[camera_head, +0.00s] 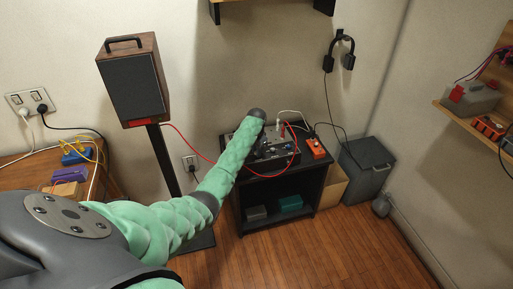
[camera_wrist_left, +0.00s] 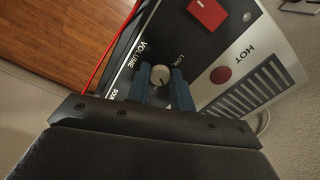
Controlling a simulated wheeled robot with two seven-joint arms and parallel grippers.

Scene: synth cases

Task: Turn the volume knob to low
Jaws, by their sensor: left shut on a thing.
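The knob's pointer mark is too small to read surely. In the head view, my green left arm reaches down to the control box (camera_head: 278,150) on a black stand; the arm's end hides the knob and fingers there. My right gripper is not in view.
The panel also has a red square part (camera_wrist_left: 207,14), a red round button (camera_wrist_left: 221,75) and a dark slotted grille (camera_wrist_left: 245,98). A red cable (camera_head: 190,143) loops from the speaker (camera_head: 135,85) to the box. An orange box (camera_head: 316,148) stands to the right.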

